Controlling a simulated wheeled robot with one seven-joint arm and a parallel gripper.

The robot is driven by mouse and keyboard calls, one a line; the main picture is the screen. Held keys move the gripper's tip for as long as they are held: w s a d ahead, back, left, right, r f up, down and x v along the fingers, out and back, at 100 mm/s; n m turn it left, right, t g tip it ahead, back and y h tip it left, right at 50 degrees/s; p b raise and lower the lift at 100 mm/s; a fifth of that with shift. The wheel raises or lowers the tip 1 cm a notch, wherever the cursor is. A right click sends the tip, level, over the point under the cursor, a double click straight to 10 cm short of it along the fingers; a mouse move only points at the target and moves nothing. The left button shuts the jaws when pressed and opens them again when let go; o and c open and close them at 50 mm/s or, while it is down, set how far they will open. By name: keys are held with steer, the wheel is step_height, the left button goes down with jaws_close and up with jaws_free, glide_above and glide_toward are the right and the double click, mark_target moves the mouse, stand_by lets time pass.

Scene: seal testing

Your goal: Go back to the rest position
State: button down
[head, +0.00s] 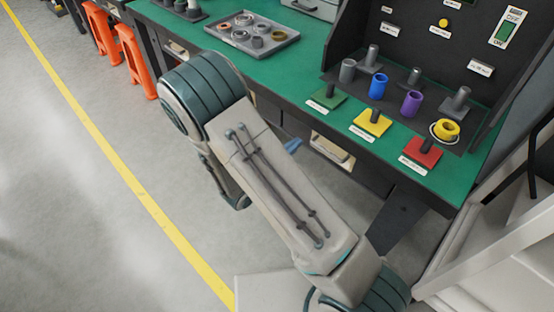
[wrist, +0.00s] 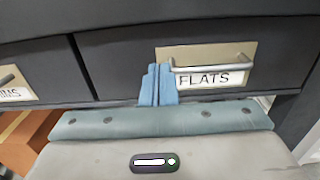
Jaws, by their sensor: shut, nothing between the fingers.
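My gripper (wrist: 158,85) shows in the wrist view with its two blue fingers together and nothing between them. It is in front of a dark drawer with a metal handle (wrist: 212,64) and a label reading FLATS (wrist: 205,79). The fingertips appear close to the left end of the handle; I cannot tell whether they touch it. In the head view my arm is bent in front of the bench and hides most of the gripper; only a bit of blue shows behind the arm.
Orange stools (head: 136,62) stand at upper left. The floor left of my arm is clear, with a yellow line (head: 100,133).

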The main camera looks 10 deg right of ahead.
steer(key=v, duration=0.7)
steer(key=s+d+r+m+g+y+p, duration=0.2)
steer(key=s+d+r+m+g+p, duration=0.2)
steer(key=s+d+r+m+g, duration=0.25)
steer(key=s+d+r+m+g+y+p, duration=0.1)
steer(key=s+d+r+m+g+p, duration=0.25)
steer(key=d+r+m+g, duration=0.35)
steer(key=s+a+r+m+t+y+p, duration=0.2)
steer(key=r+m+y+p, duration=0.2)
steer(key=r, duration=0.5)
steer(key=s+a+r+m+t+y+p, duration=0.1)
steer(key=s+r+m+t+y+p, duration=0.1)
steer(key=r+m+y+p, duration=0.2)
step_height(320, 180, up, 5)
steer(key=m+y, duration=0.2)
steer(key=m, duration=0.2)
steer(key=shift+a+m+t+y, duration=0.35)
steer(key=shift+y, duration=0.05)
steer(key=shift+s+d+r, duration=0.1)
